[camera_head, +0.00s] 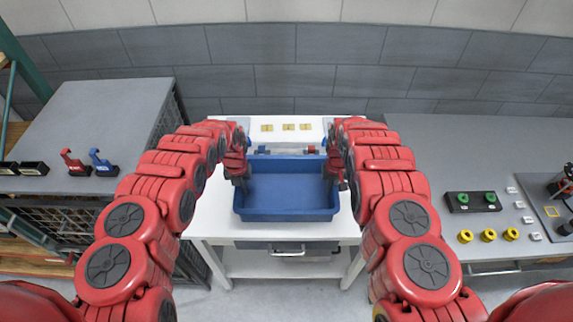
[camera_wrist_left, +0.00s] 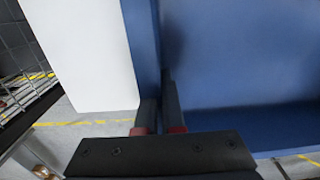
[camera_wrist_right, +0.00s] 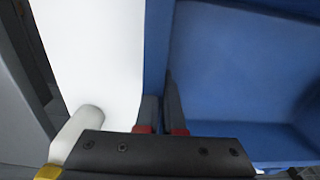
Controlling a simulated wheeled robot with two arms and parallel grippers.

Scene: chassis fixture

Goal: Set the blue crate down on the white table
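The blue crate (camera_head: 287,193) is level and empty, in the middle of the head view over the white table (camera_head: 218,218). My left gripper (camera_head: 240,178) is at the crate's left wall, and my right gripper (camera_head: 334,174) is at its right wall. In the left wrist view, the fingers (camera_wrist_left: 159,100) straddle the crate's side wall, shut on it. In the right wrist view, the fingers (camera_wrist_right: 160,105) straddle the opposite wall, shut on it. The crate's underside is hidden, so I cannot tell whether it touches the table.
Small blue and red parts (camera_head: 311,150) show behind the crate. A grey table (camera_head: 460,145) at right bears green knobs and yellow rings. A grey bench (camera_head: 95,115) at left holds red and blue brackets. A strip of white tabletop is bare in front of the crate.

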